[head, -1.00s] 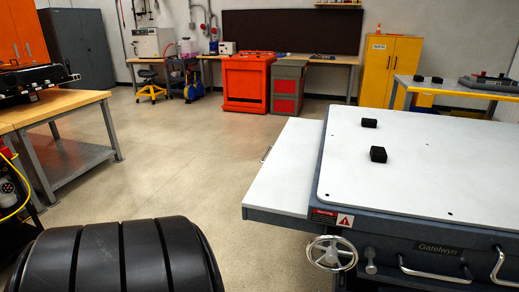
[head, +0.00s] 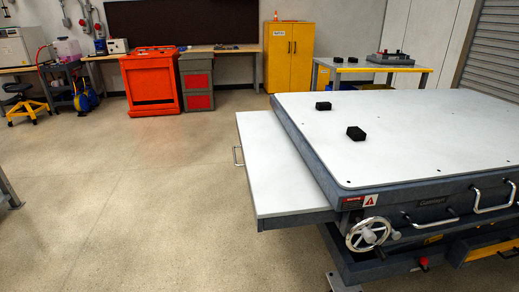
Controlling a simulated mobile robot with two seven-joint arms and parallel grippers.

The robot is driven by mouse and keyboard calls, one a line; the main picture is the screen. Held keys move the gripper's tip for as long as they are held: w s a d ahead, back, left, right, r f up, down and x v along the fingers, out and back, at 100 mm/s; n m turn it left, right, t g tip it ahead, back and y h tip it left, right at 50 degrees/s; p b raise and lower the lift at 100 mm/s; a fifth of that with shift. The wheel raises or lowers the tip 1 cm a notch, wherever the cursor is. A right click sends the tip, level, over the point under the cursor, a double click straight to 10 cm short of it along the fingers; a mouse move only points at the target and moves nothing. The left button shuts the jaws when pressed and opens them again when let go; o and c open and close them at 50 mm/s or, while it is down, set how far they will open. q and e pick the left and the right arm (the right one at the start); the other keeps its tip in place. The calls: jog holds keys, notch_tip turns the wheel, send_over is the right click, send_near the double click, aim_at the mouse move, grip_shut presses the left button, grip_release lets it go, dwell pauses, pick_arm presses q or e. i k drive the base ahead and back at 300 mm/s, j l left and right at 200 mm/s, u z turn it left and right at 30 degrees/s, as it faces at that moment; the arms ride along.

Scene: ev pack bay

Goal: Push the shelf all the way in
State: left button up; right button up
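The shelf (head: 275,185) is a pale, flat board sticking out from the left side of the large grey lift table (head: 440,135). It sits just below the table's white top. A small metal handle (head: 238,156) is on the shelf's outer left edge. Neither of my grippers is in the head view, and nothing is seen touching the shelf.
Two black blocks (head: 356,133) (head: 323,106) lie on the tabletop. A handwheel (head: 367,234) and bar handles (head: 493,195) stick out at the table's near side. Open floor (head: 130,200) lies left of the shelf. An orange cabinet (head: 150,82) stands at the back.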

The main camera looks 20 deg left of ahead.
aim_at(284, 192)
jog(key=k+j+u, duration=0.2)
jog(key=j, duration=0.35)
jog(key=i+j+u, duration=0.15)
jog(key=j, duration=0.4)
jog(key=z, duration=0.2)
jog(key=i+j+z, duration=0.2)
jog(key=z, duration=0.25)
jog(key=i+j+z, duration=0.3)
jog(key=z, duration=0.15)
jog(key=i+j+z, duration=0.15)
jog(key=j+z, duration=0.3)
